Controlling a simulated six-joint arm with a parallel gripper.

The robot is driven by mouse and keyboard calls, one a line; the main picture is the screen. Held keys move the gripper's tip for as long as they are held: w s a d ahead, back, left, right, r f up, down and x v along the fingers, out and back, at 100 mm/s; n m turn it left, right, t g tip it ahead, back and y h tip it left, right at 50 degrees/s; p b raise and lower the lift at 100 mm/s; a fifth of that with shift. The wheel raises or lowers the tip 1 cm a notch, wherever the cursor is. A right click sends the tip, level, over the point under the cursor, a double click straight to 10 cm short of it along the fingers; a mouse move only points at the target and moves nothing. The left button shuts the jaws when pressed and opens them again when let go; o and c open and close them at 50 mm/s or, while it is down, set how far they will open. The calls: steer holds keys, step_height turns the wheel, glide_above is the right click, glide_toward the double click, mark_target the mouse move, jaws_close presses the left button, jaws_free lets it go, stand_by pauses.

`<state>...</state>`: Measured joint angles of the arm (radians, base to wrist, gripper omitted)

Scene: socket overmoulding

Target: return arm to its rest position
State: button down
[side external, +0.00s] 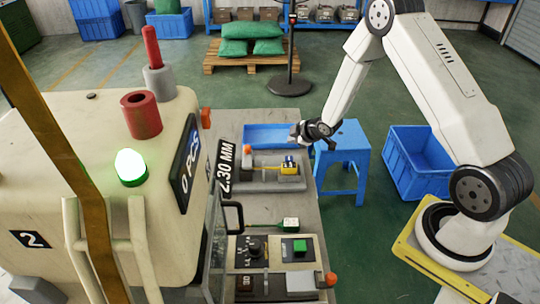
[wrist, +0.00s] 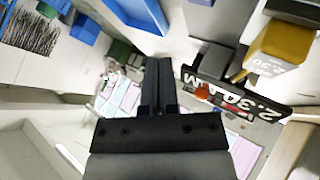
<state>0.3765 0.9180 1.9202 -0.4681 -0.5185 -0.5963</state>
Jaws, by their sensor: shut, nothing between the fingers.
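My white arm reaches in from the right in the side external view. My gripper (side external: 298,137) hangs in the air near the blue tray's right end, above the bench's right edge. In the wrist view my gripper (wrist: 158,66) shows two dark fingers close together, shut with nothing between them.
The cream machine (side external: 85,165), with a lit green lamp (side external: 131,166), fills the left side. A blue stool (side external: 342,146) stands close to the gripper's right. A blue crate (side external: 420,170) sits by my base. A control panel (side external: 272,252) is at the bench's front.

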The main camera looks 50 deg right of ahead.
steer(key=shift+s+a+r, duration=0.15)
steer(key=shift+a+r, duration=0.15)
steer(key=shift+r, duration=0.2)
steer(key=s+a+r+m+g, duration=0.3)
steer(key=s+a+r, duration=0.3)
steer(key=s, duration=0.4)
steer(key=s+a+r+m+g, duration=0.3)
steer(key=s+a+r+m, duration=0.2)
steer(key=s, duration=0.6)
steer(key=a+r, duration=0.2)
steer(key=a, duration=0.1)
steer(key=shift+s+a+r+g, duration=0.2)
steer(key=shift+a+r+g, duration=0.1)
steer(key=shift+a, duration=0.1)
